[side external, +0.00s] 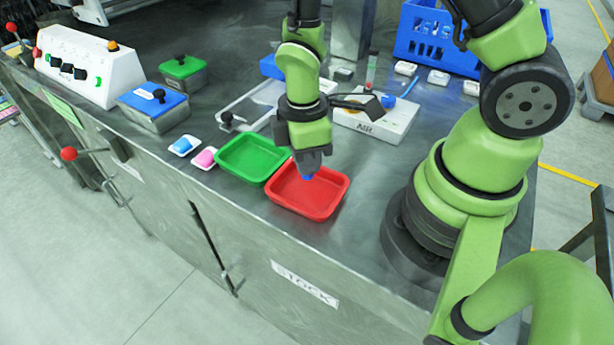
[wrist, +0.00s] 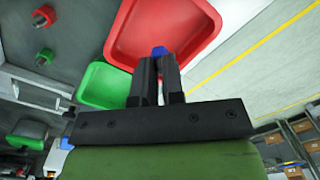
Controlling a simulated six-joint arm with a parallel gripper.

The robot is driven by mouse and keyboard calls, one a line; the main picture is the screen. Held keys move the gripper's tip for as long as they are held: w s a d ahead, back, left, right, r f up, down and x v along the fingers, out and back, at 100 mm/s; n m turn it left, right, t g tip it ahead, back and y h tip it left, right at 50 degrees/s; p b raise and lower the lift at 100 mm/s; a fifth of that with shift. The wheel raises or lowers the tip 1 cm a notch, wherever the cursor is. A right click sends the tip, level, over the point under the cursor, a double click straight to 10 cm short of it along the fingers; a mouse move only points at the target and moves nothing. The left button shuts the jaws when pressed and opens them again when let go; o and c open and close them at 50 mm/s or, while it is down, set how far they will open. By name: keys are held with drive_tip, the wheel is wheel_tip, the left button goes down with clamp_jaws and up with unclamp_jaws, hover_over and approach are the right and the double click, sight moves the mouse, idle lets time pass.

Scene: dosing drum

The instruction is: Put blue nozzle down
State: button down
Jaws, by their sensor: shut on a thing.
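The blue nozzle (wrist: 159,52) shows as a small blue piece at the fingertips of my gripper (wrist: 160,70) in the wrist view. My gripper is shut on it. In the side external view my gripper (side external: 307,172) points down over the red tray (side external: 330,208), and the blue nozzle (side external: 307,178) shows just below the fingers. I cannot tell whether the nozzle touches the tray floor. The red tray also shows in the wrist view (wrist: 190,25), and it looks otherwise empty.
A green tray (side external: 240,170) sits left of the red tray. Small dishes with blue (side external: 184,145) and pink (side external: 205,158) contents lie further left. A white AIR block (side external: 377,122) stands behind. A blue crate (side external: 430,45) is at the back. The bench's front edge is close to the red tray.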

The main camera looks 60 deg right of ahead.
sight(307, 177)
drive_tip(key=shift+f, duration=2.2)
drive_tip(key=c, duration=1.2)
unclamp_jaws()
drive_tip(key=shift+f, duration=0.1)
drive_tip(key=r, duration=1.2)
drive_tip(key=shift+w, duration=0.35)
drive_tip(key=shift+s+d+r+m+t+y, duration=0.1)
drive_tip(key=shift+s+r+m+t+y, duration=0.25)
drive_tip(key=shift+s+r+m+t, duration=1.65)
drive_tip(key=shift+s+r+m+t+y, duration=0.3)
drive_tip(key=shift+s+r+m+t, duration=0.5)
drive_tip(key=shift+r+m, duration=2.4)
drive_tip(key=shift+s+d+r+m+t+y, duration=0.1)
drive_tip(key=shift+s+r+m+t+y, duration=0.25)
drive_tip(key=shift+s+r+m+t, duration=2.1)
